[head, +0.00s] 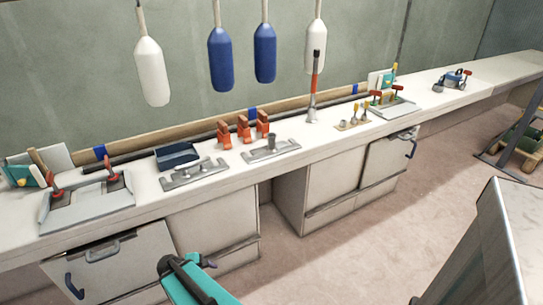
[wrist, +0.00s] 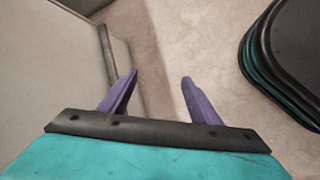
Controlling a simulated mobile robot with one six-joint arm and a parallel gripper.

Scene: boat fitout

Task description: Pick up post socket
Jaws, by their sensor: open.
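The likely post socket (head: 272,141) is a short grey upright cylinder on a flat grey metal plate (head: 286,149) on the white counter, in the middle of the head view. A similar plate (head: 193,174) with several low raised parts lies to its left; I cannot tell for certain which piece is named. My gripper (wrist: 159,77) is open and empty, its two purple fingers apart above the floor beside a pale cabinet side. In the head view it is low in front of the cabinets, well below the countertop. The wrist view shows no socket.
Orange clamps (head: 243,130) stand behind the plate, with a dark blue tray (head: 177,155) to the left. An orange-handled upright tool (head: 315,85) stands to the right. White and blue fenders (head: 265,53) hang above the counter. A grey block (head: 490,255) stands at front right.

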